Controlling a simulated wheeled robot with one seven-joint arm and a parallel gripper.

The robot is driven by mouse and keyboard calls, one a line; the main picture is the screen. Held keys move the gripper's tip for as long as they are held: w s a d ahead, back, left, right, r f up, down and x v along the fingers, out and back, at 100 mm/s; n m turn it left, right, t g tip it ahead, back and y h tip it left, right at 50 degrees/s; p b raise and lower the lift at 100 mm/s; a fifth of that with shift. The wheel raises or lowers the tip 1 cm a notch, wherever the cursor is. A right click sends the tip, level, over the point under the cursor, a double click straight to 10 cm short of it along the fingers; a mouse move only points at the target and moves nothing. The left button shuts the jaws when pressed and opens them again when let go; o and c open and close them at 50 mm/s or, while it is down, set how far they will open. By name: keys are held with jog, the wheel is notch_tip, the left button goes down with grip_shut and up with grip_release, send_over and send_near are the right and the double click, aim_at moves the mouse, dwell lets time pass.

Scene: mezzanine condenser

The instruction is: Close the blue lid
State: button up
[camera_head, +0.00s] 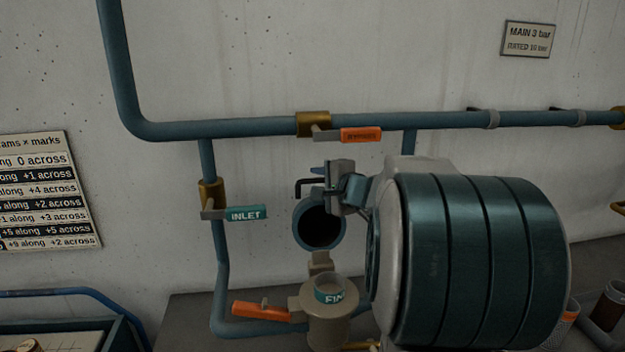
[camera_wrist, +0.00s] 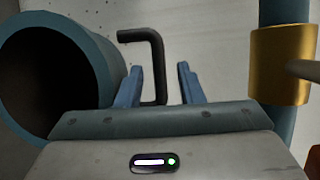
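The round dark opening with a blue-grey rim (camera_head: 320,222) faces me in the middle of the head view. It also fills the left of the wrist view (camera_wrist: 112,62). A black bent handle (camera_head: 298,188) stands by the opening. In the wrist view the handle (camera_wrist: 156,55) lies between the two blue fingers of my gripper (camera_wrist: 160,66), with gaps on both sides. My gripper (camera_head: 319,177) is open, just above the opening in the head view. I cannot make out the blue lid's face; my gripper and arm cover part of this area.
A teal INLET lever (camera_head: 246,213) on a brass valve is left of the opening. An orange lever (camera_head: 361,135) is above, and another (camera_head: 262,311) is lower left. A beige fitting (camera_head: 329,323) stands below. A blue pipe (camera_head: 250,128) runs along the wall.

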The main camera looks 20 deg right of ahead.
jog(key=shift+w+a+f, duration=0.1)
jog(key=shift+w, duration=0.2)
grip_shut()
jog(key=shift+s+f+b, duration=0.1)
jog(key=shift+s+b, duration=0.05)
jog(key=shift+b, duration=0.35)
